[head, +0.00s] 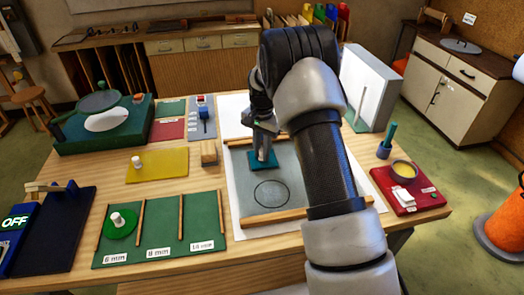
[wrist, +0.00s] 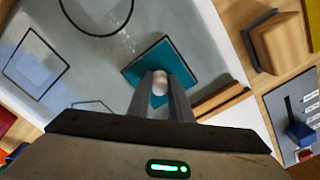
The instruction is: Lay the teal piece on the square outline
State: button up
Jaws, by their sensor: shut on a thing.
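The teal piece (head: 262,168) is a flat square over the far left part of the grey panel (head: 240,185). Its pale knob shows in the wrist view, where the teal piece (wrist: 152,58) lies just beyond my fingers. My gripper (wrist: 160,85) is shut on the knob; in the head view my gripper (head: 263,152) points down at the piece. I cannot tell whether the piece touches the panel. The square outline (wrist: 36,62) is empty, left of the piece in the wrist view; my arm hides it in the head view.
A circle outline (head: 271,193) is bare on the panel. Wooden strips (head: 273,217) edge the panel near and far. Another outline (wrist: 93,106) is partly hidden.

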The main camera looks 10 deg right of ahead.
jog(key=o, duration=0.9)
